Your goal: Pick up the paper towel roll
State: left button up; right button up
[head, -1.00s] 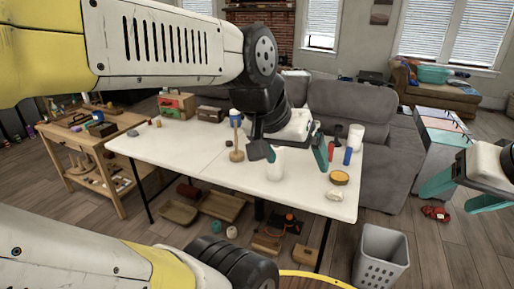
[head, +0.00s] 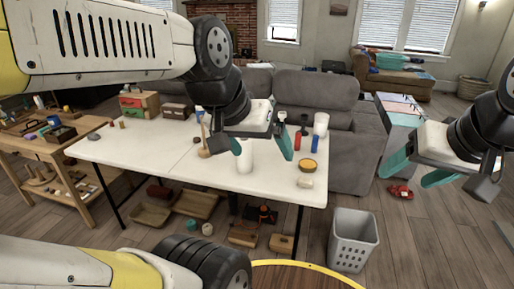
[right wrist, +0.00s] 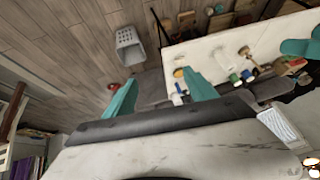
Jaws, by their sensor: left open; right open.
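A plain white cylinder (head: 245,158), which looks like the paper towel roll, stands upright on the white folding table (head: 140,150). A second, shorter white cylinder (head: 321,124) stands at the table's back right, so I cannot be fully sure which is the roll. My left gripper (head: 262,148) is open, with its teal fingers above and in front of the first cylinder's top; whether they touch it I cannot tell. My right gripper (head: 417,171) is open and empty, right of the table over the floor. Its fingers also show in the right wrist view (right wrist: 160,92).
A wooden stick on a round base (head: 204,150) stands left of the cylinder. A grey sofa (head: 350,150) is behind the table, and a grey basket (head: 354,240) on the floor.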

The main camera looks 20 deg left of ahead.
aim_at(245, 162)
jog(key=i+j+u, duration=0.2)
jog(key=u, duration=0.2)
jog(key=i+j+u, duration=0.1)
jog(key=i+u, duration=0.55)
jog(key=u, duration=0.15)
